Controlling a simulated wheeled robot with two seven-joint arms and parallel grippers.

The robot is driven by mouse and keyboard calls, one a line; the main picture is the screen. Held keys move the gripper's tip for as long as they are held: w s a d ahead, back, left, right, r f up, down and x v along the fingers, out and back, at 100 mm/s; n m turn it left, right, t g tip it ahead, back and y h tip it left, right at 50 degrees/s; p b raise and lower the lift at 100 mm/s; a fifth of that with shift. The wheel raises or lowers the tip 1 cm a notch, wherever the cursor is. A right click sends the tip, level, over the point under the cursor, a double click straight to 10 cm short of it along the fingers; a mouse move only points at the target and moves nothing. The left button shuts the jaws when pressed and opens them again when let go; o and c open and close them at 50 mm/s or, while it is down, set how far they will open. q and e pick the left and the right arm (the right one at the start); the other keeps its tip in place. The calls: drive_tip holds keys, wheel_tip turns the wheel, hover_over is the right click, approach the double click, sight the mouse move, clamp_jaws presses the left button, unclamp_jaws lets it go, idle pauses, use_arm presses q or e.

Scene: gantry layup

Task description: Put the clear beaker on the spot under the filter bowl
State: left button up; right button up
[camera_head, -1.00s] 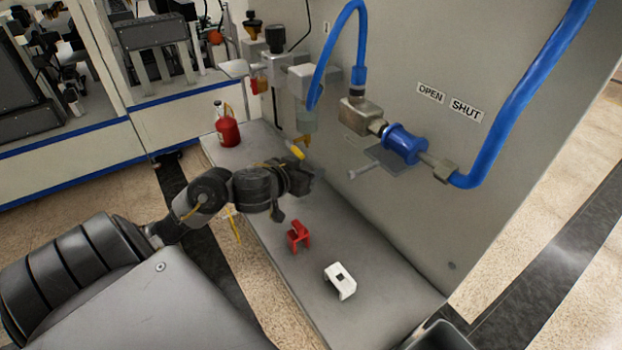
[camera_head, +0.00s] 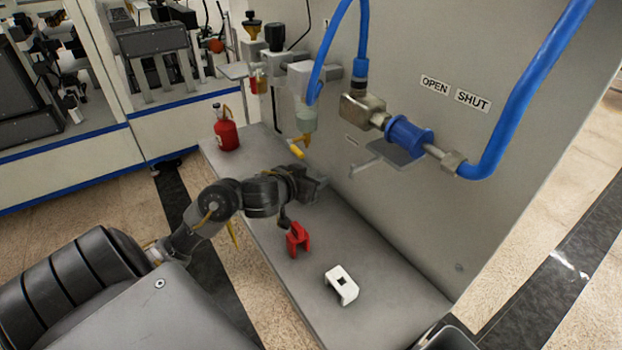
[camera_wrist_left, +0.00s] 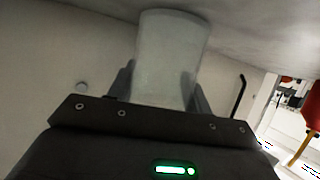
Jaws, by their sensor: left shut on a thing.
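My left gripper (camera_head: 318,186) is low over the grey bench, close to the panel wall. In the left wrist view the clear beaker (camera_wrist_left: 168,62) stands between the two fingers (camera_wrist_left: 160,90), which are shut on it. Its far end is close to a grey surface; I cannot tell whether it touches. In the head view I cannot make out the beaker at the gripper. The cloudy filter bowl (camera_head: 306,120) hangs on the panel, behind and above the gripper, with a yellow piece (camera_head: 297,151) below it. The spot under the bowl is not clearly visible. My right gripper is out of view.
A red bottle (camera_head: 227,135) stands at the bench's far end. A red clip-shaped block (camera_head: 298,240) and a white one (camera_head: 342,284) lie on the near bench (camera_head: 385,317). A blue valve (camera_head: 408,138) and blue hose (camera_head: 540,80) stick out from the panel.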

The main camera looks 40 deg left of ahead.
use_arm(q)
drive_tip(key=o, duration=1)
drive_tip(key=shift+f, duration=0.15)
drive_tip(key=shift+c, duration=0.2)
drive_tip(key=shift+r, duration=0.25)
drive_tip(key=p+v, duration=0.2)
drive_tip(key=v, duration=0.3)
drive_tip(key=shift+s+r+p, duration=0.15)
drive_tip(key=shift+s+p, duration=0.05)
drive_tip(key=shift+p, duration=0.2)
drive_tip(key=p+v, duration=0.6)
drive_tip(key=p, duration=0.1)
drive_tip(key=shift+s, duration=0.25)
drive_tip(key=shift+s, duration=0.1)
